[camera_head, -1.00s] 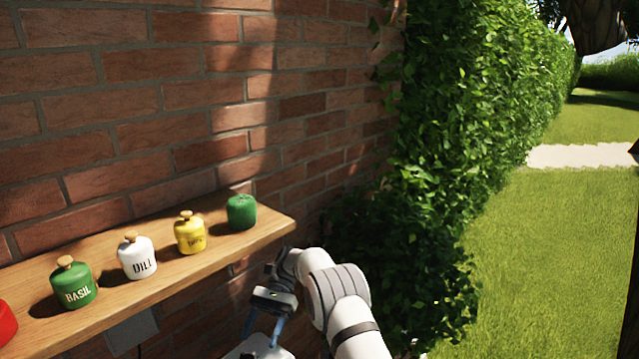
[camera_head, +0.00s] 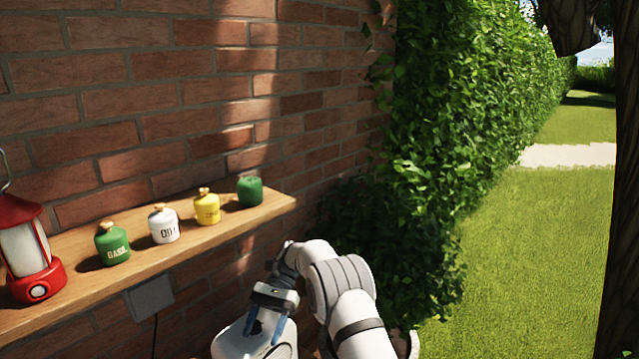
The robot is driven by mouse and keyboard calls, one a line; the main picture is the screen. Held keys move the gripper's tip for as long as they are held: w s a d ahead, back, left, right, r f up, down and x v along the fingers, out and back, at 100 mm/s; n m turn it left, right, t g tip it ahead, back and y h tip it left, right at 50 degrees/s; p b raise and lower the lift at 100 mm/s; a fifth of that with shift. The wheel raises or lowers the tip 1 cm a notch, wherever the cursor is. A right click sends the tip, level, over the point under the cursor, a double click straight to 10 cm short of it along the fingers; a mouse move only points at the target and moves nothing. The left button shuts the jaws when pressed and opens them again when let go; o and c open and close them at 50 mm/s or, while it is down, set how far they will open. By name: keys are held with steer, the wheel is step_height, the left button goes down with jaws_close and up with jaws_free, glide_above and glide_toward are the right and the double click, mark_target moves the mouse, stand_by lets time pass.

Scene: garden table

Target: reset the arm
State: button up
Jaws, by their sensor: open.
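My gripper (camera_head: 266,325) hangs at the lower middle of the head view, below the right end of the wooden shelf. Its blue fingers point down, apart and with nothing seen between them. My white arm is folded beside it on the right. The gripper is clear of the jars on the shelf.
A wooden shelf (camera_head: 75,283) on the brick wall bears a red lantern (camera_head: 24,250), a green BASIL jar (camera_head: 113,246), a white DILL jar (camera_head: 164,226), a yellow jar (camera_head: 207,209) and a dark green pot (camera_head: 250,192). A hedge (camera_head: 440,130) stands right of the wall; open lawn (camera_head: 530,260) lies beyond.

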steer(key=s+d+r+n+t+h+b, duration=0.1)
steer(key=s+d+r+t, duration=0.3)
steer(key=d+r, duration=0.4)
steer(key=s+d+r+t+b, duration=0.1)
steer(key=s+d+r+t, duration=0.35)
steer(key=d+r, duration=0.3)
steer(key=s+d+n+t+h, duration=0.1)
steer(key=s+d+t, duration=0.2)
steer(key=s+d, duration=0.3)
steer(key=s+d+f+n+t+h, duration=0.1)
steer(key=s+d+t, duration=0.3)
steer(key=s, duration=0.7)
steer(key=d+h, duration=0.1)
steer(key=d, duration=0.1)
steer(key=shift+s+d+f+n+b, duration=0.3)
steer(key=shift+s+d+b, duration=0.05)
steer(key=shift+s+b, duration=0.05)
